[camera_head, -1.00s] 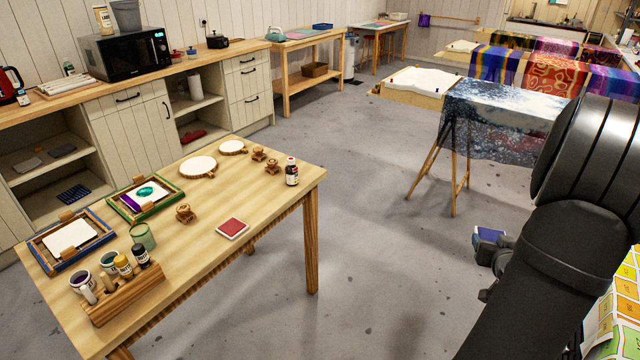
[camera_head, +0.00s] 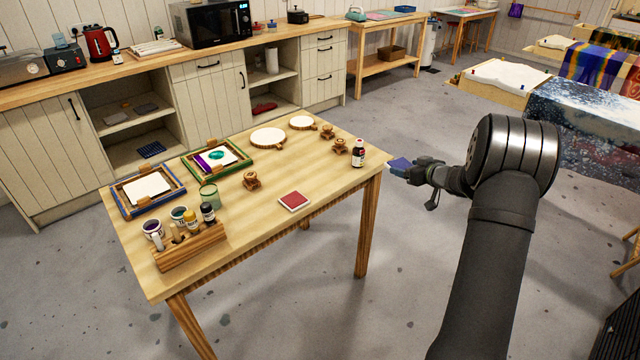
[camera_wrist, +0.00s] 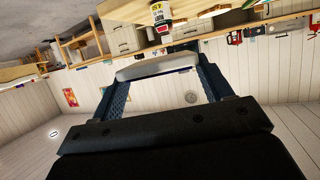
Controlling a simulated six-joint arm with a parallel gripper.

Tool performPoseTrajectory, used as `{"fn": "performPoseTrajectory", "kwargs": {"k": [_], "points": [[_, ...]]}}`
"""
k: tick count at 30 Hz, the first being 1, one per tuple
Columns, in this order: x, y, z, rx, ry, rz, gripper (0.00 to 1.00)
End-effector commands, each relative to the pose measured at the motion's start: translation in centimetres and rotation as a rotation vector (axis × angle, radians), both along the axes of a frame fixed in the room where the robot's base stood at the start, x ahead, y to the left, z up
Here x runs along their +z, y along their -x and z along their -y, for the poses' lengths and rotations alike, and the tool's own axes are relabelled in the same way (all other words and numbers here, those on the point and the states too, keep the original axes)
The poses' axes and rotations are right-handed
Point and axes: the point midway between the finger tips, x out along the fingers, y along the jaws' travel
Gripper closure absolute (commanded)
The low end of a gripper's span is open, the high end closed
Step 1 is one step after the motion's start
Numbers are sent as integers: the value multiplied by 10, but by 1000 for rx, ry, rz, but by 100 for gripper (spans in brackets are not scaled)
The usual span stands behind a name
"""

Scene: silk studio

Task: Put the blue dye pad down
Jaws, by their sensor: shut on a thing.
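The blue dye pad (camera_head: 399,164) is in my gripper (camera_head: 410,167), held in the air just beyond the right edge of the wooden work table (camera_head: 250,230). In the wrist view the pad's pale side (camera_wrist: 157,67) spans the gap between the two fingers of my gripper (camera_wrist: 160,76). Its blue face is mostly hidden there. A red dye pad (camera_head: 294,200) lies flat near the table's front edge, apart from my gripper.
A dark bottle with a red label (camera_head: 358,153) stands at the table's right corner, close to the held pad. It also shows in the wrist view (camera_wrist: 160,18). Carved wooden stamps (camera_head: 340,146), round hoops (camera_head: 268,138) and a bottle rack (camera_head: 190,247) occupy other parts. Bare wood surrounds the red pad.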

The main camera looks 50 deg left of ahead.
Motion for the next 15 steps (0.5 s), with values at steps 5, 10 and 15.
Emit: {"fn": "performPoseTrajectory", "kwargs": {"k": [5, 10, 15], "points": [[-12, 39, -81, 165, -1, 0, 52], [-20, 66, -125, 258, -1, 0, 52], [-23, 78, -142, 294, -1, 1, 52]]}}
